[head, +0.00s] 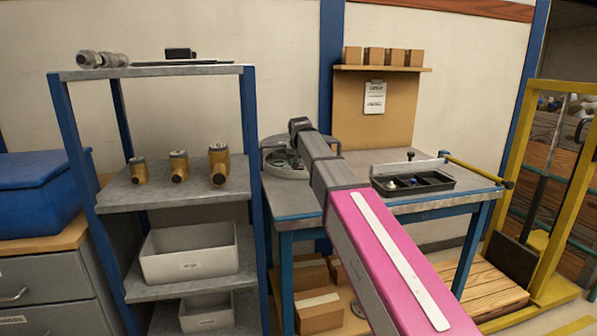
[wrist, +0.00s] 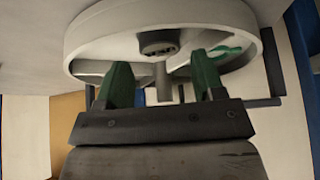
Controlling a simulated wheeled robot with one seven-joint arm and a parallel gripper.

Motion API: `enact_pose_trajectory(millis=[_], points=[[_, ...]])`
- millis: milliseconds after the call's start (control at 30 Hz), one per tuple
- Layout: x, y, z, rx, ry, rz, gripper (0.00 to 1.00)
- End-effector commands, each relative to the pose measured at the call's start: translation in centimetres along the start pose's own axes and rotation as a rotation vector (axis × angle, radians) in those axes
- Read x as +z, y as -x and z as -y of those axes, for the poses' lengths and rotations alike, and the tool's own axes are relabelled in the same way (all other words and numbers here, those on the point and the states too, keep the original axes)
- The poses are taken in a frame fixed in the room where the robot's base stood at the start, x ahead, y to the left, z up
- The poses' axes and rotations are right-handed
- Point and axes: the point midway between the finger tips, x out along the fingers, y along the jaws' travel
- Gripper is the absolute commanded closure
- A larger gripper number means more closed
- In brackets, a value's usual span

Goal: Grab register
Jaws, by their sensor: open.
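No part is plainly marked as the register. A large round pale-grey wheel-like body (wrist: 95,30) fills the top of the wrist view, with a dark hub (wrist: 158,42) and a short grey post below it. In the head view, a round grey device (head: 272,163) on the bench is partly hidden behind my arm; it may be the same body. My gripper (wrist: 163,80) is open, its two green fingers apart below the round body with the post between them in the picture. Nothing is visibly held, and contact cannot be told. A green patch shows behind the right finger.
The blue-legged bench (head: 325,208) carries a black tray (head: 412,184) with small parts at right. A shelf unit (head: 120,198) at left holds several brass meter bodies and white bins. A yellow frame (head: 507,170) stands at far right.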

Motion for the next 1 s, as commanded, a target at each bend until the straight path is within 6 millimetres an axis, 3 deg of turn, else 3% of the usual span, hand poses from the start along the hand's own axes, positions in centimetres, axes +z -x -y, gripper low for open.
enact_pose_trajectory(millis=[200, 467, 500, 600, 1000], points=[[0.0, -3.2, 0.0, 0.000, 0.000, 0.002, 0.38], [0.0, -3.7, 0.0, 0.000, 0.000, -0.001, 0.38], [0.0, -3.7, 0.0, 0.000, 0.000, -0.001, 0.41], [0.0, -3.7, 0.0, 0.000, 0.000, 0.000, 0.72], [-0.1, -3.4, 0.0, 0.000, 0.000, -0.001, 0.72]])
